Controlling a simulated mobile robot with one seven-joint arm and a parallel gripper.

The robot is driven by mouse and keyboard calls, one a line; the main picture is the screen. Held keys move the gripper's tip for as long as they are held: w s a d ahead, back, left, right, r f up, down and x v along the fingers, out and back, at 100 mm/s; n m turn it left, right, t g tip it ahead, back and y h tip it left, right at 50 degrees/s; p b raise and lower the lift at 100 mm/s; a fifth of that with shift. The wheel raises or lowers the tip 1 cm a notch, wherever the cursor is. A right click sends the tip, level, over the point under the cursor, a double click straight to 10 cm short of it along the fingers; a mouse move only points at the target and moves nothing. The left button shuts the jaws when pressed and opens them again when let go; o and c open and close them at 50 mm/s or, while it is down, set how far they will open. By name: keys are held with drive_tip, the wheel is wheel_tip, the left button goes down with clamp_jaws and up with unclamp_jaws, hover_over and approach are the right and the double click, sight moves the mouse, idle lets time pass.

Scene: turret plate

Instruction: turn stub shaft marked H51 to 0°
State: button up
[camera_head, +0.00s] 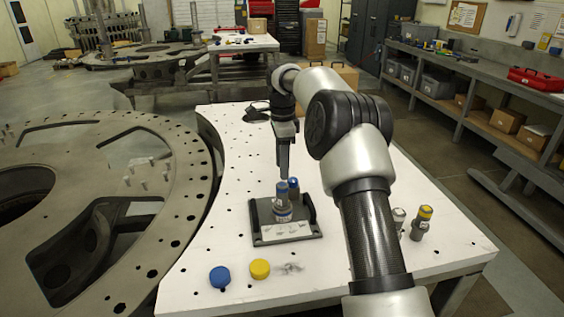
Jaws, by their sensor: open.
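A dark fixture plate (262,234) with a white label sits on the white turret plate table. A grey stub shaft (283,212) with blue bands stands upright on it, and a second blue-topped part (294,186) shows just behind to the right. I cannot read any H51 mark or angle marks at this size. My gripper (284,174) points down right above the front shaft, its fingertips at or very near the shaft's top. It is open. The narrow side view hides the gap between the fingers, and I cannot tell whether they touch the shaft.
A blue cap (220,277) and a yellow cap (260,269) lie in front of the fixture. Small cylinders with yellow and grey bands (423,221) stand at the right, beyond my arm. A large holed metal ring (150,215) is at the left. The white table (225,160) is clear left of the fixture.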

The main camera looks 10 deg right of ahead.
sight(282, 184)
wheel_tip(282, 184, down, 3)
drive_tip(key=b, duration=0.2)
drive_tip(key=shift+f+b, duration=0.15)
drive_tip(key=shift+b, duration=0.2)
drive_tip(key=shift+f+b, duration=0.55)
drive_tip(key=shift+f, duration=1.2)
drive_tip(key=c, duration=0.8)
